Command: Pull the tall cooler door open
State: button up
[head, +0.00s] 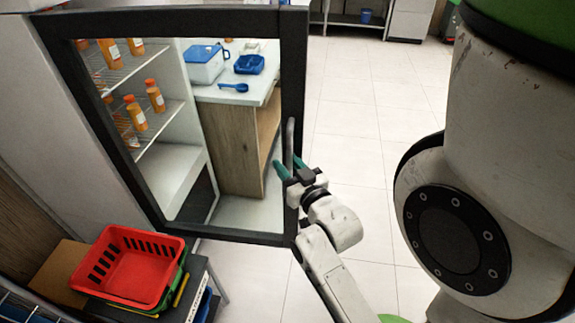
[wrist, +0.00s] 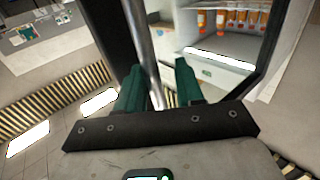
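The tall cooler door (head: 291,70) has a black frame and a glass pane and stands swung out from the cooler. Bottle shelves and the room beyond show through the glass. Its grey vertical handle (head: 290,140) is on the right side of the frame. The handle (wrist: 142,30) also shows in the wrist view, running down between my fingers. My gripper (head: 289,166) is at the lower part of the handle, its green fingers apart on either side of it. In the wrist view my gripper (wrist: 160,85) shows a gap beside the bar; firm contact is not clear.
A red basket (head: 125,265) sits on a stack at lower left, near the door's bottom edge. Orange bottles (head: 135,112) stand on the cooler shelves. A counter (head: 240,135) with blue containers is behind the glass. Tiled floor (head: 365,130) at right is clear.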

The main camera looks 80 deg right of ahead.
jog(key=b+v, duration=0.2)
jog(key=v, duration=0.8)
jog(key=shift+a+b, duration=0.3)
jog(key=shift+s+f, duration=0.1)
jog(key=w+a+f+n+g+y, duration=0.2)
jog(key=w+a+f+n+y, duration=0.4)
jog(key=w+f+y, duration=0.55)
jog(key=s+a+f+n+g+y, duration=0.2)
jog(key=s+a+f+n+g, duration=0.2)
jog(key=a+f+g, duration=0.3)
jog(key=a+g, duration=0.1)
jog(key=a, duration=0.3)
jog(key=shift+f, duration=0.15)
jog(key=shift+a+y, duration=0.1)
jog(key=shift+y, duration=0.15)
